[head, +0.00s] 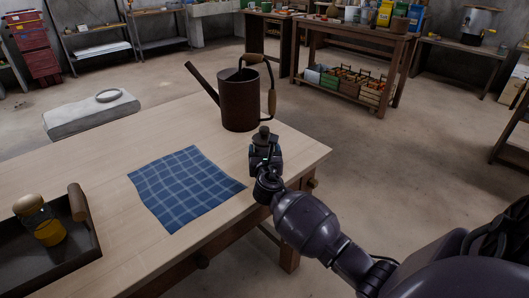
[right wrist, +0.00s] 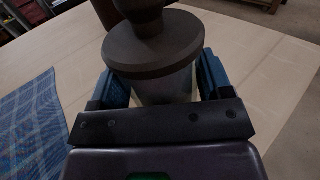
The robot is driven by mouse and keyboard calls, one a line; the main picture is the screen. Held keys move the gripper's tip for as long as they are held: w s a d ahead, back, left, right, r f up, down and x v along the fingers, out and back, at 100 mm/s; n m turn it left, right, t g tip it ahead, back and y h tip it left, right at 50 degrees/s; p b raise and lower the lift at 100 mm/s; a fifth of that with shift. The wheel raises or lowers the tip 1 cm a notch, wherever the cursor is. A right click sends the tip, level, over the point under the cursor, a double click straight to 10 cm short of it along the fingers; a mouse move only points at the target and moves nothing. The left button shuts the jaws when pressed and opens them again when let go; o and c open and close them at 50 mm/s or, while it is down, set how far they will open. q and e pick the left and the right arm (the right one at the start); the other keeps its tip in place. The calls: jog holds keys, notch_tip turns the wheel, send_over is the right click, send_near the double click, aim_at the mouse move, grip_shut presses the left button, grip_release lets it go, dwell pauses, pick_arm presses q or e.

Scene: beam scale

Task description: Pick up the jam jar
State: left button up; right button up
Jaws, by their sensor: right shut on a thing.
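My right gripper (head: 265,150) is above or at the right part of the wooden table, just in front of the watering can. In the right wrist view its blue-padded fingers (right wrist: 160,88) are shut on a grey lidded jar (right wrist: 165,88), one finger on each side. The jar has a wide brown disc lid with a knob, and its lid also shows in the head view (head: 264,134). The fingers hide much of its body, and I cannot tell what is in it or whether it touches the table. My left gripper is not in view.
A brown watering can (head: 239,103) stands close behind the gripper. A blue checked cloth (head: 185,188) lies on the table (head: 120,138). At the left, a dark tray (head: 86,244) holds a glass-like thing with a yellow part (head: 49,233). The table's right edge is near.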

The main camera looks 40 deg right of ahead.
aim_at(264, 129)
notch_tip(264, 129, up, 8)
jog(key=p, duration=0.2)
jog(key=shift+p, duration=0.4)
pick_arm(q)
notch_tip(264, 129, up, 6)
jog(key=p, duration=0.4)
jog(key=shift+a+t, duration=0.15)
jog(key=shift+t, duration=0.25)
pick_arm(e)
notch_tip(264, 129, up, 12)
jog(key=shift+a+r, duration=0.1)
jog(key=shift+r, duration=0.05)
